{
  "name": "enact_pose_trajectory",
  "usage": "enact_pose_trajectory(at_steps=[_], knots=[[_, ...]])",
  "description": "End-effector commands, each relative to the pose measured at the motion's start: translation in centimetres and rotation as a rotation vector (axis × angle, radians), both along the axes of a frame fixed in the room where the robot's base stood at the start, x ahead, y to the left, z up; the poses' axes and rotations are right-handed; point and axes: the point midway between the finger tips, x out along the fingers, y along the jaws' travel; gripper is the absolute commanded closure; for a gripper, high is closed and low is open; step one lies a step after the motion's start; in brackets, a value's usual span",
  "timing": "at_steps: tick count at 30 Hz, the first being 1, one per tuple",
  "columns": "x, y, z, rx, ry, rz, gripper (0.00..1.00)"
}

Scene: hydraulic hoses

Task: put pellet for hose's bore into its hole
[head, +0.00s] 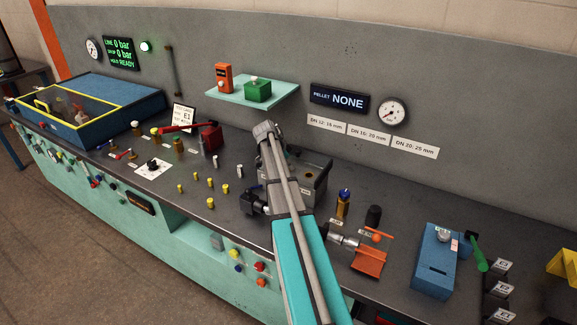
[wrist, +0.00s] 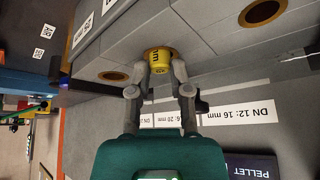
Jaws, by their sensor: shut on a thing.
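A yellow pellet (wrist: 159,57) with dark lettering is held between the fingertips of my gripper (wrist: 160,66) in the wrist view. The pellet is at the middle hole of a grey block (wrist: 205,38), with its far end against or inside the hole; how deep it sits I cannot tell. Brass-rimmed holes show on either side, a larger one (wrist: 264,12) at upper right and a smaller one (wrist: 113,76) at left. In the head view the block (head: 309,186) is partly behind my arm, and my gripper and the pellet are hidden.
Several yellow pellets (head: 196,176) and white pellets (head: 240,172) stand on the bench left of my arm. A display (head: 339,98) reads PELLET NONE. A green shelf (head: 275,92) juts from the wall. A blue box (head: 435,262) stands at right.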

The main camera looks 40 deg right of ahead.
Motion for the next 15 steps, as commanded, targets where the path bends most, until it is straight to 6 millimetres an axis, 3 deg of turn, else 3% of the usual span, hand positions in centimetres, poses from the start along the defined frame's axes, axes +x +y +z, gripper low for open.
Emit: enact_pose_trajectory(at_steps=[3, 4, 9, 15], knots=[[-0.01, -0.01, -0.38, 0.0, 0.0, 0.0, 0.92], [-0.01, -0.01, -0.36, 0.0, 0.0, 0.0, 0.72], [-0.01, -0.02, -0.26, 0.0, 0.0, 0.0, 0.41], [-0.02, -0.02, -0.26, 0.0, 0.0, 0.0, 0.4]])
